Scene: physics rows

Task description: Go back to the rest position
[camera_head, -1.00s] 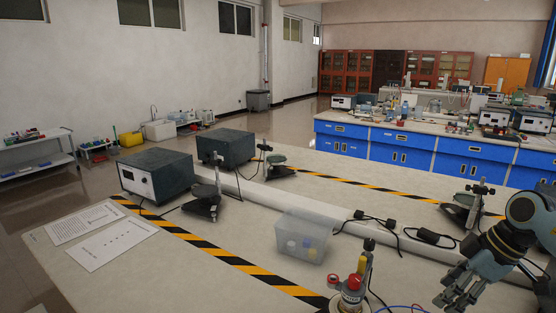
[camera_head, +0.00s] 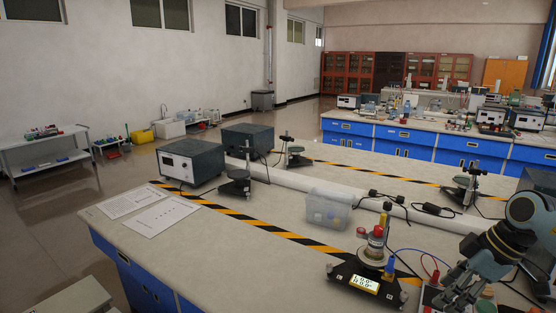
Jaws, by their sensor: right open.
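My right gripper (camera_head: 458,292) is at the lower right of the head view, at the end of my right arm. It is open, and I see nothing held in it. It is over or in front of the right part of the near bench (camera_head: 250,262), and its fingers partly cover equipment there. My left gripper is out of view.
A black-based instrument with a lit display (camera_head: 364,283) stands near the bench's front edge, left of my right gripper. Dark power units (camera_head: 190,163) stand farther left. Cables lie around. The front left bench top is mostly clear.

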